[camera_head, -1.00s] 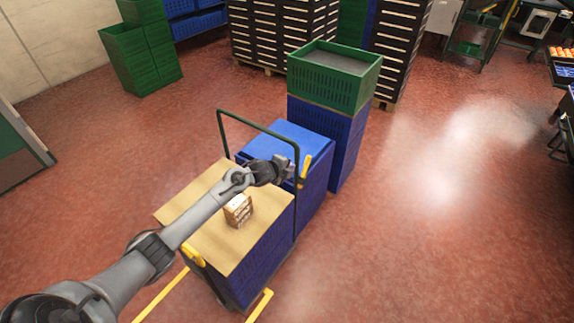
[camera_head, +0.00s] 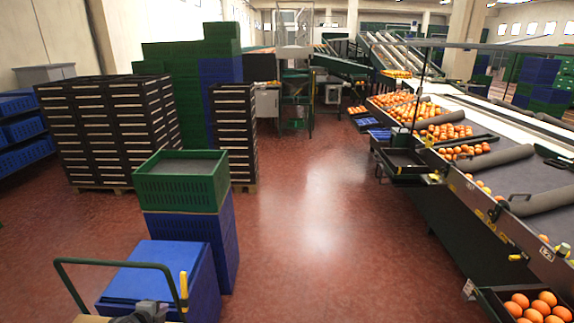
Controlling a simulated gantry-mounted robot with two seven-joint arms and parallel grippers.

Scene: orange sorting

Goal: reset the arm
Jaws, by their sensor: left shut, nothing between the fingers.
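Only the end of my left gripper (camera_head: 154,309) shows, at the bottom edge left of centre. It is small and partly cut off by the frame. It is shut and empty, in front of the blue crate stack (camera_head: 160,270). A dark green cart handle (camera_head: 110,262) arches beside it, and a yellow grip (camera_head: 184,288) stands just to its right. The rest of my left arm is out of view. My right gripper is not in view.
A green crate (camera_head: 180,190) tops blue crates behind the cart. Stacks of black crates (camera_head: 110,130) stand farther back. A sorting conveyor with oranges (camera_head: 445,132) runs along the right. Red floor (camera_head: 310,230) between is clear.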

